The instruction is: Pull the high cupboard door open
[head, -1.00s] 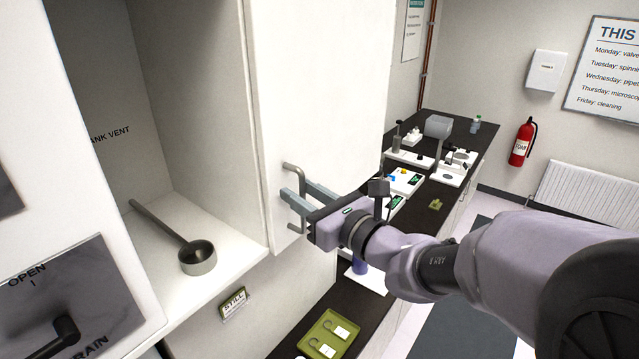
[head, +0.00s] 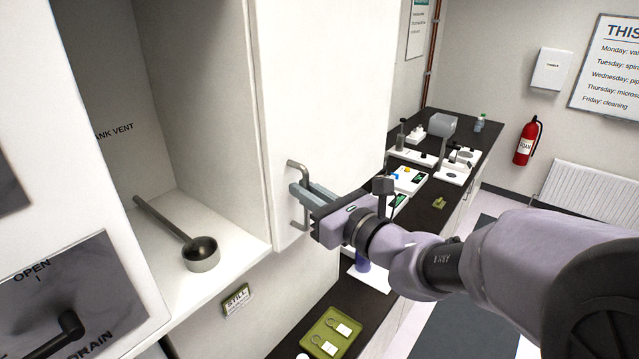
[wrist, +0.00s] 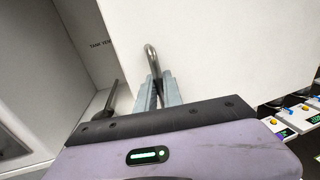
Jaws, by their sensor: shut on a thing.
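The high cupboard door (head: 335,95) is the tall white panel in the upper middle of the head view. Its metal bar handle (head: 306,220) stands upright near the door's lower left edge. My gripper (head: 300,193) is shut on this handle, its two grey fingers on either side of the bar. In the wrist view the handle (wrist: 151,56) rises between the fingers (wrist: 158,88), with the white door (wrist: 215,50) behind. I see no clear gap at the door's edge and cannot tell whether it stands ajar.
Left of the door is an open white compartment (head: 165,215) with a dark-handled ladle (head: 201,253) on its floor. A dark counter (head: 425,215) with small equipment and a green tray (head: 328,335) lies below and right. A red extinguisher (head: 523,145) hangs on the far wall.

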